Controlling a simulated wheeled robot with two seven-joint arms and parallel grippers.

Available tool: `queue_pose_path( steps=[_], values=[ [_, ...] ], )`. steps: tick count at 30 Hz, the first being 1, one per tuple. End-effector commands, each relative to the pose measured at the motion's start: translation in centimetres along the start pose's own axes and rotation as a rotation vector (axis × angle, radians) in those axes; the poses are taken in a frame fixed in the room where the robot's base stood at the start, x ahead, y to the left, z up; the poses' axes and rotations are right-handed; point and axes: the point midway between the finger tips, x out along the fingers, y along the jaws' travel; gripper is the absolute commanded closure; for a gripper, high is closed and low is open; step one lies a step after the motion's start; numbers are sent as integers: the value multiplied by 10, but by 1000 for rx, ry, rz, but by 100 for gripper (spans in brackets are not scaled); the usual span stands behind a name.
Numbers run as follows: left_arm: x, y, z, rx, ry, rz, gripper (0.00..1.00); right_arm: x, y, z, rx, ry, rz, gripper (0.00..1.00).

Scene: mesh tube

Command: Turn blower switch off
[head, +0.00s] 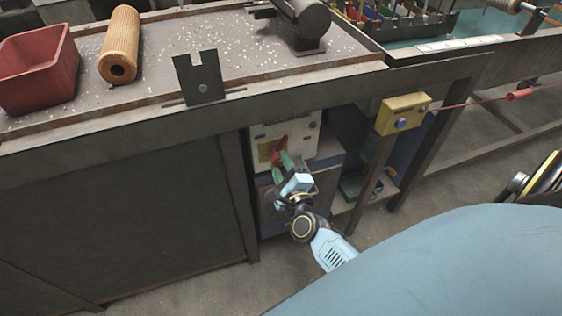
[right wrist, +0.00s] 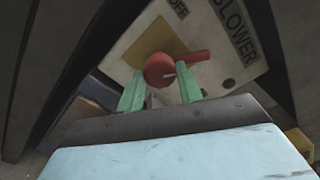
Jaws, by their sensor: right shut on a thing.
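The blower switch is a red rotary knob with a lever (head: 279,146) on a pale panel (head: 301,130) under the bench. In the right wrist view the knob (right wrist: 160,72) shows close up, its lever pointing right. The panel there carries a "BLOWER" label (right wrist: 236,30) and a partly cut-off "OFF" mark (right wrist: 178,9). My right gripper (right wrist: 160,90) has its green fingers on either side of the knob, shut on it. In the head view the right gripper (head: 281,160) reaches up to the panel from below. My left gripper is not in view.
The bench edge (head: 150,122) overhangs the panel. A yellow box with a button (head: 403,113) hangs to the right on a post. Open floor (head: 190,287) lies in front.

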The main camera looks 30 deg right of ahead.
Motion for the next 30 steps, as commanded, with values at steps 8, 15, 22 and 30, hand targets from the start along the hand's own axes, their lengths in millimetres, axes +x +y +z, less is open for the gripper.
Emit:
queue_pose_path(
  steps=[8, 15, 22, 30],
  values=[
    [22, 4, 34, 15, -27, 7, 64, 0, -1, 1, -248, 0, 2, 87],
    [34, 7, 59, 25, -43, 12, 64, 0, -1, 1, -411, 0, 1, 87],
    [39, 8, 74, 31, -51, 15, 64, 0, 0, 0, -503, 0, 1, 87],
    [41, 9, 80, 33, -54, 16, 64, 0, 0, 0, -542, 0, 1, 87]
  ],
)
